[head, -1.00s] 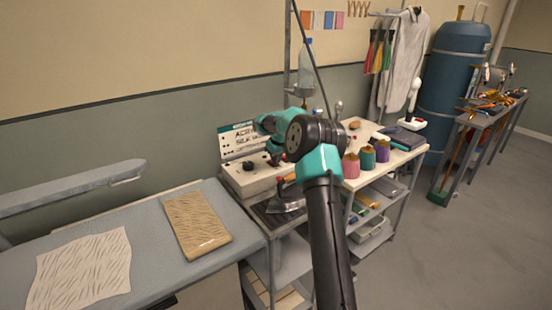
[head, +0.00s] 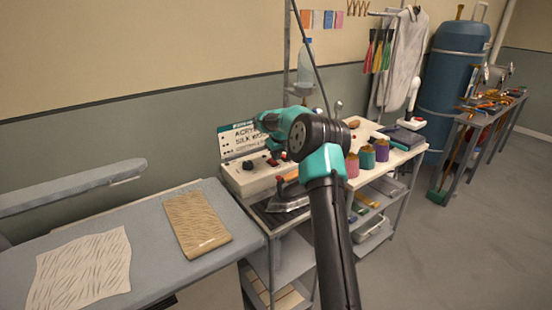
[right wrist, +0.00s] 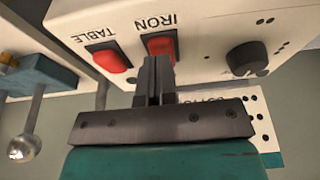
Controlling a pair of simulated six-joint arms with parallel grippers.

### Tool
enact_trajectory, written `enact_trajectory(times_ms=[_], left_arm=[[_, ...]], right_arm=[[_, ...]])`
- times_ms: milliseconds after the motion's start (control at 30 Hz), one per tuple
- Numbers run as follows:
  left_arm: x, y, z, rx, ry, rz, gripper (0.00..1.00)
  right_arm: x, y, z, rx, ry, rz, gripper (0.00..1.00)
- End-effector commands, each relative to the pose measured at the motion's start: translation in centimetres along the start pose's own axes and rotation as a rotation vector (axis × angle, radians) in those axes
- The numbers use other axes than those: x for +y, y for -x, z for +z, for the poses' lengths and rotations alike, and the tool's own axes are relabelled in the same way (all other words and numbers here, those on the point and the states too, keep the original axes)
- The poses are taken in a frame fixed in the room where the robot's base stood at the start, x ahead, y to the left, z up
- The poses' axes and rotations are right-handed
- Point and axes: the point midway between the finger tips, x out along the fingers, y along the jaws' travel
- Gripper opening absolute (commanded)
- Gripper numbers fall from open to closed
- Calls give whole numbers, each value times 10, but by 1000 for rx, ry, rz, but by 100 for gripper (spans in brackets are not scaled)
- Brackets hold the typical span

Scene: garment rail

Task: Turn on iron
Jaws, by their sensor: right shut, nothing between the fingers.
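The control box (head: 245,182) stands at the back of the cart, with a text panel behind it. In the right wrist view, its cream face carries a red switch labelled IRON (right wrist: 161,43), a red switch labelled TABLE (right wrist: 108,58) and a dark knob (right wrist: 247,59). My right gripper (right wrist: 155,62) is shut and empty, its fingertips at the lower edge of the IRON switch and partly covering it. I cannot tell whether they touch it. In the head view my right gripper (head: 274,161) is above the box. The iron (head: 288,203) rests on the cart in front of the box. My left gripper is not in view.
A padded ironing table (head: 150,200) with a folded cloth (head: 197,224) and a flat cloth (head: 82,268) lies to the left. Thread spools (head: 366,158) stand on the cart to the right of my arm. A metal pole rises behind the cart.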

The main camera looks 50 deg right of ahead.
Motion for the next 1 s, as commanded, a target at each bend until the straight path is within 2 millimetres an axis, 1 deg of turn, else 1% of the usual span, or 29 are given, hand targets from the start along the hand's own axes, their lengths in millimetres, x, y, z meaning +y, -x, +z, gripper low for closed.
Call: enact_trajectory(times_ms=[367, 533, 667, 767, 1000], left_arm=[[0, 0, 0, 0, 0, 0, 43], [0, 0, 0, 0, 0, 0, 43], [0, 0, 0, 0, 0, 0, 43], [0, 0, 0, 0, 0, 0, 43], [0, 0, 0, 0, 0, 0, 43]], right_arm=[[0, 1, 0, 0, 0, 0, 0], [1, 12, -1, 0, -1, 0, 0], [2, 28, -3, 1, -2, 1, 0], [3, 47, -5, 3, -4, 2, 0], [2, 93, 6, 2, -3, 2, 0]])
